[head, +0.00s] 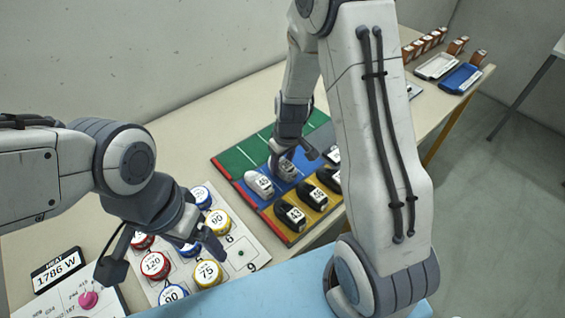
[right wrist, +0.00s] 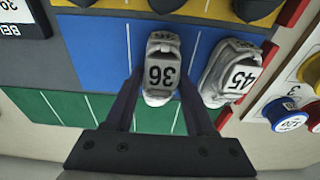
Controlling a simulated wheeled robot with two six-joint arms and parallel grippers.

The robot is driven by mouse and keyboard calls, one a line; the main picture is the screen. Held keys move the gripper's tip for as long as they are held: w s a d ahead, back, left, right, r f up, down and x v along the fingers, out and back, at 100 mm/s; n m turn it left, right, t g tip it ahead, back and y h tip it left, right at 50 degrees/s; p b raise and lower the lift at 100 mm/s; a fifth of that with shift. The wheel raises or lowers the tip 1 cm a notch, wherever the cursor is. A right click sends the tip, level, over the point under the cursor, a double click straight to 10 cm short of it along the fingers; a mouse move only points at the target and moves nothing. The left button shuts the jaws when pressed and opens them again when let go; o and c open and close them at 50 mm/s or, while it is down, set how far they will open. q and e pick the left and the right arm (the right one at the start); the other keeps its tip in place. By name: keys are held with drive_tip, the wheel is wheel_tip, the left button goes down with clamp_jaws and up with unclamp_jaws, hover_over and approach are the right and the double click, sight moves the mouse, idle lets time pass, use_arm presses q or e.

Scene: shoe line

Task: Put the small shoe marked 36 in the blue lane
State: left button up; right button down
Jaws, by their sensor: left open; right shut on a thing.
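The small white shoe marked 36 (right wrist: 160,75) is between the fingers of my right gripper (right wrist: 158,98), which is shut on it. In the head view the shoe (head: 282,169) is partly hidden by the right gripper (head: 285,155). It is upright over the blue lane (right wrist: 100,50), beside a larger white shoe marked 45 (right wrist: 234,76). I cannot tell whether its sole touches the lane. My left gripper (head: 160,250) is open and empty, over the board of coloured round pieces.
Shoe 45 also shows in the head view (head: 259,183). The green lane (head: 238,160) lies behind, and several black shoes (head: 291,216) stand in the yellow lane in front. A white tray (head: 437,66) and a blue tray (head: 462,78) are at the far right.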

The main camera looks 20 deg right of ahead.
drive_tip(key=shift+f, duration=0.2)
drive_tip(key=shift+c, duration=1.2)
unclamp_jaws()
